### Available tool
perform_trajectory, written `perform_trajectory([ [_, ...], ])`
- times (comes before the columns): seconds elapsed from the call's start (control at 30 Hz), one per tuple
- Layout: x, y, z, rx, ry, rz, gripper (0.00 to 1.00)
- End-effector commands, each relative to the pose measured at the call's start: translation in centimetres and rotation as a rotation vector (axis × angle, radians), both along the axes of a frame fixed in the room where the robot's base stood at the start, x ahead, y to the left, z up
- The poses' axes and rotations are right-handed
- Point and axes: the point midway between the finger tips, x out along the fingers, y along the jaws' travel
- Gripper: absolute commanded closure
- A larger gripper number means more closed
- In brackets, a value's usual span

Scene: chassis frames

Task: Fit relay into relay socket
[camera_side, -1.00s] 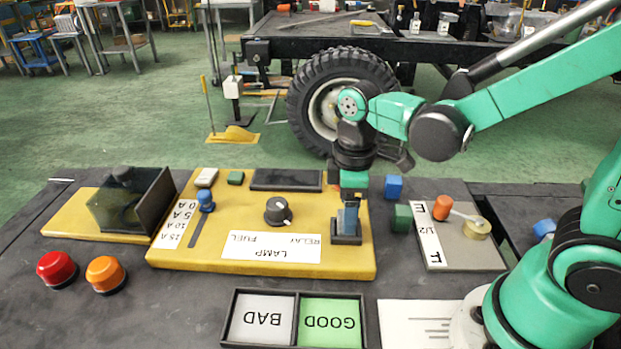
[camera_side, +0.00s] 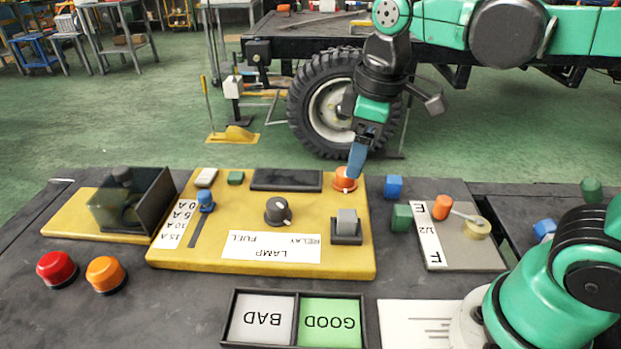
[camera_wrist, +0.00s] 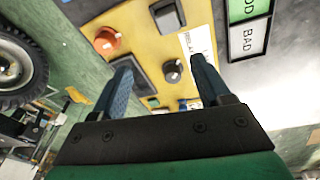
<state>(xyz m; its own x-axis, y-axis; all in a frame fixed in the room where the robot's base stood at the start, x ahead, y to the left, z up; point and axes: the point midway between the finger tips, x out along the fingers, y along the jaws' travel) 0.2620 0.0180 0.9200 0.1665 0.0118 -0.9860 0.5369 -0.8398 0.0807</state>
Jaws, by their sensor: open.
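The relay (camera_side: 347,216), a grey block, stands upright in the black relay socket (camera_side: 346,239) at the right of the yellow board. Its lower part is hidden by the socket walls, so I cannot tell how deep it sits. Both show in the wrist view, the relay (camera_wrist: 166,17) inside the socket rim (camera_wrist: 181,24).
The orange knob (camera_side: 345,182) is behind the socket and the dark dial (camera_side: 278,210) is left of it. A blue block (camera_side: 394,187) and a green block (camera_side: 401,217) stand just right of the board. The BAD (camera_side: 263,320) and GOOD (camera_side: 329,322) trays lie in front.

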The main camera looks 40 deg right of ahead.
Motion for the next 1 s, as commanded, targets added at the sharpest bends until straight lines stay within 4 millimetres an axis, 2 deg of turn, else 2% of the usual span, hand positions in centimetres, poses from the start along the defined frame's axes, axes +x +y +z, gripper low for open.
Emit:
perform_trajectory([
  [0.2,-0.6,-1.3,-2.4,0.128,-0.314,-0.389,0.3],
  [0.33,-0.6,-1.7,-3.1,0.195,-0.415,-0.512,0.3],
  [1.0,-0.5,-1.8,-3.1,0.212,-0.438,-0.539,0.3],
])
